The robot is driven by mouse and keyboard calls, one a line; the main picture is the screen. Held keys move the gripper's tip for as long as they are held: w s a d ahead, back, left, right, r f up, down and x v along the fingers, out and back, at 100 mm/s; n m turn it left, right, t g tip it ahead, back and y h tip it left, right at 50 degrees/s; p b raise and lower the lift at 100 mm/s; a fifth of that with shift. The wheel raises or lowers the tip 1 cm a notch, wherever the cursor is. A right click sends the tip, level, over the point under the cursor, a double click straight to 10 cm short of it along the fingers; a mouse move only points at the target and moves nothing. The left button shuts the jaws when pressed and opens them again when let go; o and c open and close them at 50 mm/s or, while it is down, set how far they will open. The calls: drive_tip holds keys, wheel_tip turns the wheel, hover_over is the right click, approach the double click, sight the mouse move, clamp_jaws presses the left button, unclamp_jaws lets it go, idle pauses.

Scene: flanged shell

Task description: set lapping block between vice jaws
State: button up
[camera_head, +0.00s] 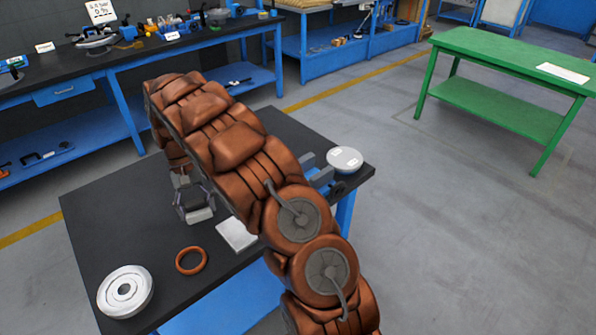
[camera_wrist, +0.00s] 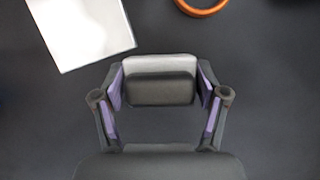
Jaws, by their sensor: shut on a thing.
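My gripper (camera_wrist: 160,90) is shut on a small block, the lapping block (camera_wrist: 160,63), with a pale grey strip and a dark face in the wrist view. In the head view my gripper (camera_head: 195,196) is over the dark table's middle, with the block's pale lower part (camera_head: 201,216) showing beneath the fingers. I cannot tell whether the block touches the table. The vice (camera_head: 318,178), blue with grey jaws, is at the table's right end, to the right of my gripper. My arm hides much of it, and the jaw gap is not clear.
On the dark table (camera_head: 90,215) lie a white plate (camera_head: 237,235), an orange ring (camera_head: 191,261) and a pale flanged disc (camera_head: 125,292). A round white-topped piece (camera_head: 344,160) stands beside the vice. The table's left part is clear. A green table (camera_head: 500,60) stands apart.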

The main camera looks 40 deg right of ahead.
drive_tip(key=w+d+r+m+t+y+p, duration=0.1)
drive_tip(key=d+r+m+t+y+p, duration=0.2)
drive_tip(key=d+m, duration=0.5)
wheel_tip(320, 180, up, 5)
drive_tip(key=m+t+h+p, duration=0.5)
drive_tip(key=m+p, duration=0.7)
drive_tip(key=m, duration=1.3)
hover_over(308, 175)
drive_tip(key=s, duration=0.1)
drive_tip(key=shift+t+y, duration=0.3)
drive_tip(key=shift+y, duration=0.1)
wheel_tip(308, 175, down, 6)
drive_tip(key=shift+s+r+b, duration=0.1)
drive_tip(key=shift+r+b, duration=0.05)
drive_tip(key=shift+b, duration=0.8)
drive_tip(key=shift+f+b, duration=2)
drive_tip(key=shift+b, duration=0.3)
drive_tip(key=shift+f, duration=0.1)
drive_tip(key=o, duration=1.1)
